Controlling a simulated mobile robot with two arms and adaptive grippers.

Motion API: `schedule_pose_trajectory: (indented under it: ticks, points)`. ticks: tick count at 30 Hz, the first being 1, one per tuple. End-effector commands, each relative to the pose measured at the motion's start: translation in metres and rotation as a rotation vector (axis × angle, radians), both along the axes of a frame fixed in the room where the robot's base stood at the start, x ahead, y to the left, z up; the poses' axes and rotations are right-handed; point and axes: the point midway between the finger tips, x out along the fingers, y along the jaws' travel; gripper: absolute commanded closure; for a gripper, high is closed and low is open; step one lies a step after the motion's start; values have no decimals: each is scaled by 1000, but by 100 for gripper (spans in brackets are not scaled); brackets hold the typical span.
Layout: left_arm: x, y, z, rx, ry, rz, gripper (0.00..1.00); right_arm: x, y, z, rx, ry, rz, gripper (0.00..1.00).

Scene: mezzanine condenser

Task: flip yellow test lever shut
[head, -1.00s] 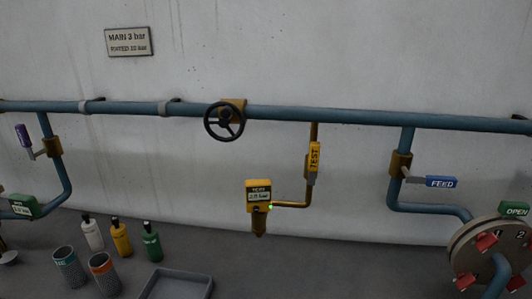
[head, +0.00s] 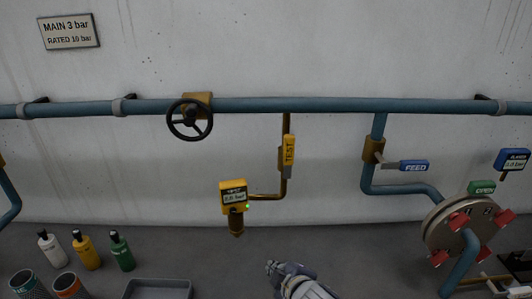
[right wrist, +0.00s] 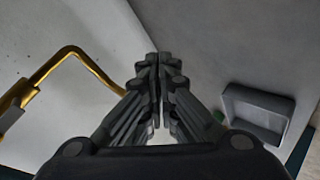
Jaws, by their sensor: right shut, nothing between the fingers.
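The yellow test lever (head: 288,151), marked TEST, stands upright in line with the thin brass pipe (head: 285,188) that drops from the blue main pipe. A yellow gauge box (head: 233,194) with a small green light hangs at the lower end of that pipe. My right gripper (head: 272,268) is at the bottom centre of the head view, below and apart from the lever. In the right wrist view its fingers (right wrist: 160,60) are together and empty, with the brass pipe (right wrist: 72,52) to the left. My left gripper is not in view.
A black handwheel (head: 190,120) sits on the main pipe (head: 340,105). To the right are the blue FEED lever (head: 413,166) and a round flange (head: 440,228) with red parts. Bottles (head: 85,250), cups (head: 68,286) and a grey tray (head: 158,289) stand at lower left.

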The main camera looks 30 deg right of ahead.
Motion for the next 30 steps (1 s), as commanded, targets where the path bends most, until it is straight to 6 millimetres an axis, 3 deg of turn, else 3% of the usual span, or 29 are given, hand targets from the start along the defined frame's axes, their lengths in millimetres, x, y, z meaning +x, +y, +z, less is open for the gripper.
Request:
schedule_pose_trajectory:
  ticks: [1,6,9,12,16,30]
  points:
    - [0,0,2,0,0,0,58,19,-9,42,-107,-94,52,100]
    - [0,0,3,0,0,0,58,51,-24,155,-436,-326,170,100]
    - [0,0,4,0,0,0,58,56,-25,201,-576,-414,204,100]
    - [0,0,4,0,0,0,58,57,-25,228,-663,-464,218,100]
    - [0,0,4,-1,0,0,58,57,-24,240,-705,-486,226,100]
    - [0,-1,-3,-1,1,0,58,64,-26,238,-705,-487,224,100]
